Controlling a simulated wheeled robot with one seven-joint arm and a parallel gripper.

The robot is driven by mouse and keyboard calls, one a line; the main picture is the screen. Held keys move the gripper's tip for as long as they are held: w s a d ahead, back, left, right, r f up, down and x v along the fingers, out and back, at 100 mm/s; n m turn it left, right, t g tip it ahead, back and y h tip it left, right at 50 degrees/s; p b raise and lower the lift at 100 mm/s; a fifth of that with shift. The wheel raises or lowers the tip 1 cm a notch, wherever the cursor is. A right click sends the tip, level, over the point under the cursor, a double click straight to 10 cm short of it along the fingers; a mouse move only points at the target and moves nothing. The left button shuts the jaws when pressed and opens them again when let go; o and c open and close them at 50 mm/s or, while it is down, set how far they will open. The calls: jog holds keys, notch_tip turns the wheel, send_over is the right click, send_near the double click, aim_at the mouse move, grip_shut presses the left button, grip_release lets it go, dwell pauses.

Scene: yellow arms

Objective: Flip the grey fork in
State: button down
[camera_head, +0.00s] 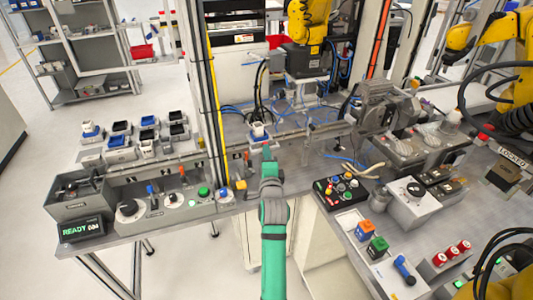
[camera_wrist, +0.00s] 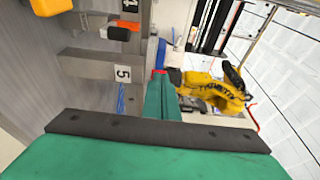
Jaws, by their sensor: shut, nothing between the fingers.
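My gripper (camera_head: 267,153) is shut and empty, reached out over the gap in the bench at the middle of the head view. In the wrist view its green fingers (camera_wrist: 162,98) meet at the centre. Just beyond the tips is a blue and white piece (camera_head: 259,131), also in the wrist view (camera_wrist: 174,57); touching or apart is unclear. I cannot single out the grey fork with certainty.
A control panel with knobs (camera_head: 173,200) is left of my arm. A black button box (camera_head: 341,190) and coloured blocks (camera_head: 372,240) are on the right bench. A yellow robot arm (camera_head: 308,25) stands behind the rail. An upright post (camera_head: 205,90) rises left of my gripper.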

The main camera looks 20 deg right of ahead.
jog(key=shift+a+x, duration=0.25)
jog(key=shift+x, duration=0.95)
jog(key=shift+w+a+r, duration=0.1)
